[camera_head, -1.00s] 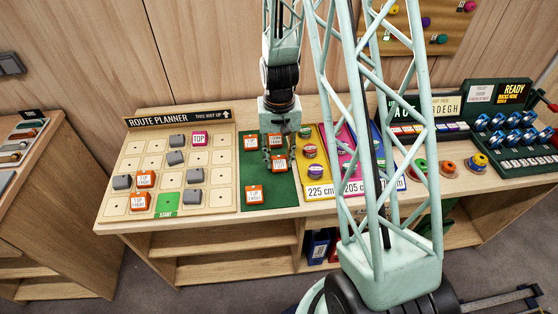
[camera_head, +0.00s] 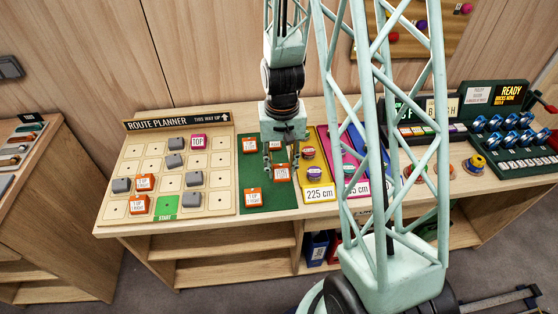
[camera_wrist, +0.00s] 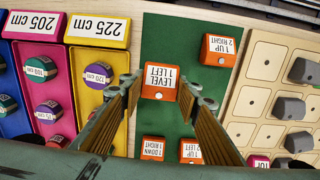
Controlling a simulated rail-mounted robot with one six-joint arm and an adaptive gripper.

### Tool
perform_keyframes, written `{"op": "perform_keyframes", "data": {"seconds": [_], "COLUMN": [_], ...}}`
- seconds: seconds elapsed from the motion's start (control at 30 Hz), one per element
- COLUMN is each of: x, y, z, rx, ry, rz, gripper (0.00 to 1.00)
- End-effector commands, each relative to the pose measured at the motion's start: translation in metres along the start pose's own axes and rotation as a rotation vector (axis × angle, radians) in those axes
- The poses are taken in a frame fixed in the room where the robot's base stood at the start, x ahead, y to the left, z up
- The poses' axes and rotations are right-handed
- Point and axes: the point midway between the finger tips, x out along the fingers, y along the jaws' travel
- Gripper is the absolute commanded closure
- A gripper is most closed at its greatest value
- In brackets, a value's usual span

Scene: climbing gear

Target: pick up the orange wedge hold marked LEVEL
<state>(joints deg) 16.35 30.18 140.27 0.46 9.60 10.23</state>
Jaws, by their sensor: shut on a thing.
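The orange wedge hold marked LEVEL, 1 LEFT (camera_wrist: 160,82) is between the two fingers of my gripper (camera_wrist: 159,92) in the wrist view. My gripper is shut on it. In the head view the hold (camera_head: 281,173) shows at the right side of the green mat (camera_head: 266,186), just below my gripper (camera_head: 281,156). I cannot tell whether the hold is clear of the mat. Other orange holds on the mat are one marked 1 UP 2 RIGHT (camera_wrist: 219,50), one marked 1 DOWN 1 RIGHT (camera_wrist: 152,148) and another (camera_wrist: 190,150) with a partly hidden label.
The route planner board (camera_head: 208,157) with grey and orange holds lies left of the mat. The yellow 225 cm tray (camera_head: 320,194) and a pink tray (camera_head: 345,145) with round holds stand close on the right. My lattice column covers part of the counter's right side.

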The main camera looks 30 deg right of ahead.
Motion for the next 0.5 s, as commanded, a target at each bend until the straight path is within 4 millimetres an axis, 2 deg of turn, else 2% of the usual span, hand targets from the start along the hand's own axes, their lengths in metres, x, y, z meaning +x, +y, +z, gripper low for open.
{"op": "perform_keyframes", "data": {"seconds": [0.1, 0.33, 0.5], "x": [-0.002, -0.004, -0.003], "y": [0.001, 0.004, 0.004], "z": [0.018, 0.044, 0.048], "rx": [0.0, 0.0, 0.0], "ry": [0.001, 0.0, 0.003], "rz": [0.0, 0.0, -0.001], "gripper": [0.8, 0.8, 0.8]}}
